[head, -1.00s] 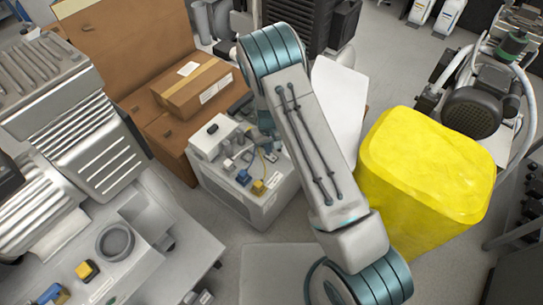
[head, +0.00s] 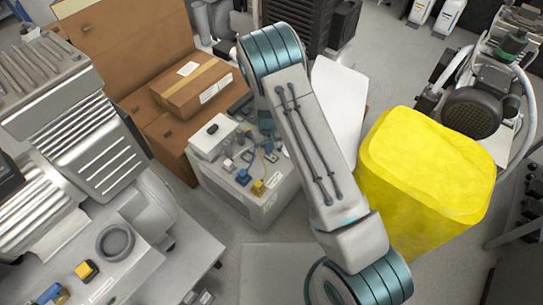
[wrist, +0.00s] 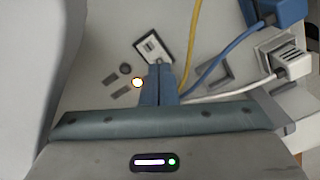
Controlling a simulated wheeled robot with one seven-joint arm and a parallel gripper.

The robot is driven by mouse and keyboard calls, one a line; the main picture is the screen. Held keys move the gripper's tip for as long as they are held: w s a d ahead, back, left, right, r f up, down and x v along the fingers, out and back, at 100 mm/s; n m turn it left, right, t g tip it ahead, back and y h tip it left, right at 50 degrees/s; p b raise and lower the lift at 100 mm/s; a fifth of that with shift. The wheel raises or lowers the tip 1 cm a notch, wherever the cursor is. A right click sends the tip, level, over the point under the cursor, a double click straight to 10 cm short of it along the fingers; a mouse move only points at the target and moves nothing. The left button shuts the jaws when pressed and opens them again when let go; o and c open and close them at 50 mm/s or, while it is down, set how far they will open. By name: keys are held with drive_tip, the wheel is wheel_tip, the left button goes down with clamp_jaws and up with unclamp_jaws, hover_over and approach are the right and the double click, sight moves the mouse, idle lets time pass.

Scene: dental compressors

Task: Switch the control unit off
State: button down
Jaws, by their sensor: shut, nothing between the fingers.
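The control unit is a white box (head: 252,202) in the middle of the head view, with blue and yellow plugs on top. In the wrist view its pale panel (wrist: 95,75) fills most of the picture. A small switch (wrist: 152,46) with a dark and white face sits on the panel, just beyond my fingertips. A round light (wrist: 138,83) glows just left of the fingers. My gripper (wrist: 160,70) is shut and empty, its blue-grey fingers together and pointing at the switch. I cannot tell if they touch it. In the head view my arm hides the gripper.
A blue cable (wrist: 225,48), a yellow cable (wrist: 193,40) and a white plug (wrist: 288,64) lie right of the fingers. A cardboard box (head: 198,88) stands behind the unit, a yellow container (head: 425,170) to the right and a ribbed grey machine (head: 85,120) to the left.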

drive_tip(key=shift+f+b, duration=0.65)
drive_tip(key=shift+f, duration=0.25)
idle(0.4)
drive_tip(key=shift+r+p, duration=2.35)
drive_tip(key=shift+r, duration=1.15)
